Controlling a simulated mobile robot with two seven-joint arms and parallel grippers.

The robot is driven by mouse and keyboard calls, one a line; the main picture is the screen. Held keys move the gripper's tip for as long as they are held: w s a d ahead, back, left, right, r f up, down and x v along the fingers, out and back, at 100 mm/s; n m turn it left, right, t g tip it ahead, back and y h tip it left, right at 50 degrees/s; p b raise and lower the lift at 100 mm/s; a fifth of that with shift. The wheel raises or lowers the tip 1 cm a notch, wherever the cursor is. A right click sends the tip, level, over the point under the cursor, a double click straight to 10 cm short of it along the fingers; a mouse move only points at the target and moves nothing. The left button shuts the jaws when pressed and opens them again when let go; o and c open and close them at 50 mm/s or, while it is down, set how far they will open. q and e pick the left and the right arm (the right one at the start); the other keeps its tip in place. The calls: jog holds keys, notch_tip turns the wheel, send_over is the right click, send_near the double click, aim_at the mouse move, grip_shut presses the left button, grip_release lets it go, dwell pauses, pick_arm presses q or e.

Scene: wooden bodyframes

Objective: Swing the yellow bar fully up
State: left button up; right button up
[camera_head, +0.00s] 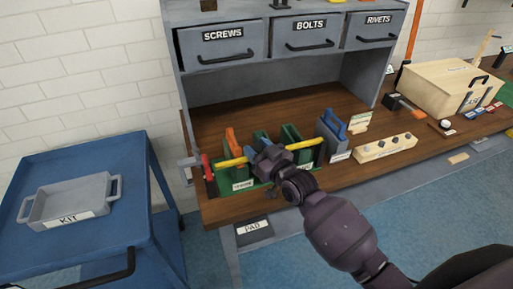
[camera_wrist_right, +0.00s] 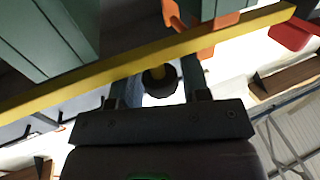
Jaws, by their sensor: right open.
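The yellow bar (camera_head: 303,145) lies low across the front of a green fixture on the wooden bench, roughly level. My right gripper (camera_head: 266,161) is over the middle of the bar and hides part of it. In the right wrist view the yellow bar (camera_wrist_right: 75,83) runs slantwise just beyond the fingertips. A dark round knob (camera_wrist_right: 160,82) on a short yellow stem sits between the two open fingers of my right gripper (camera_wrist_right: 158,92). I cannot tell whether the fingers touch it. My left gripper is not in view.
Green blocks (camera_head: 291,134) and an orange piece (camera_head: 233,142) stand behind the bar. A red part (camera_head: 207,168) is at its left end. A grey holder with a blue handle (camera_head: 333,130) stands right. A blue cart (camera_head: 110,156) with a grey kit tray (camera_head: 70,203) is left.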

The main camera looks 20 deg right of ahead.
jog(key=shift+w, duration=0.15)
grip_shut()
jog(key=shift+w+r, duration=0.1)
jog(key=shift+r, duration=0.05)
